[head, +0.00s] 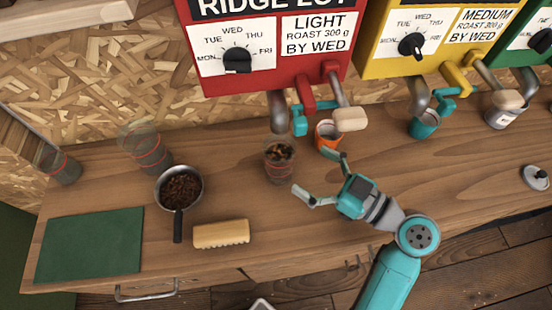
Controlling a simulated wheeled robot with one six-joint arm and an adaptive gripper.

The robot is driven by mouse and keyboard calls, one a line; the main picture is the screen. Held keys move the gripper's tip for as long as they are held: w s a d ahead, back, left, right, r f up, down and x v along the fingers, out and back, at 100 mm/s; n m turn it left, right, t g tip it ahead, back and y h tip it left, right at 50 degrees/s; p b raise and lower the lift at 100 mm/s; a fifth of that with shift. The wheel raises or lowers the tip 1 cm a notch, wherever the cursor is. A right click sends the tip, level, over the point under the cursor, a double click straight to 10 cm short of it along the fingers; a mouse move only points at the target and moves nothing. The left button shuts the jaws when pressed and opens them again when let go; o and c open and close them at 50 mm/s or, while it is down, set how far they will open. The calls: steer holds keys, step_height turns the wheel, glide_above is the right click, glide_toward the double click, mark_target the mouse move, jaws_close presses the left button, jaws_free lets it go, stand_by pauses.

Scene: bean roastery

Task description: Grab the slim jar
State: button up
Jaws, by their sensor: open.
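Three clear glass jars with red bands stand on the wooden counter. One jar (280,162) holds some brown beans and stands below the red machine. A tall, seemingly empty jar (147,150) stands to the left, and another clear jar (62,166) stands at the far left. I cannot tell for sure which is the slim jar. My gripper (317,174) is open and empty, to the right of the jar with beans. Its fingers point up and left toward that jar, with one fingertip near its lower right side. The jar does not appear to be between the fingers.
An orange cup (327,136) stands just behind my gripper under the red machine (270,65). A pan of beans (181,187), a wooden brush (221,234) and a green mat (90,246) lie left. The counter right of my gripper is mostly clear.

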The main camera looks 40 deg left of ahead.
mark_target(267, 143)
steer(key=shift+s+a+f, duration=0.1)
steer(key=shift+s+a, duration=0.05)
steer(key=shift+a, duration=1.9)
steer(key=shift+s+a, duration=0.15)
steer(key=shift+a, duration=1.85)
steer(key=c, duration=1.9)
steer(key=shift+o, duration=0.2)
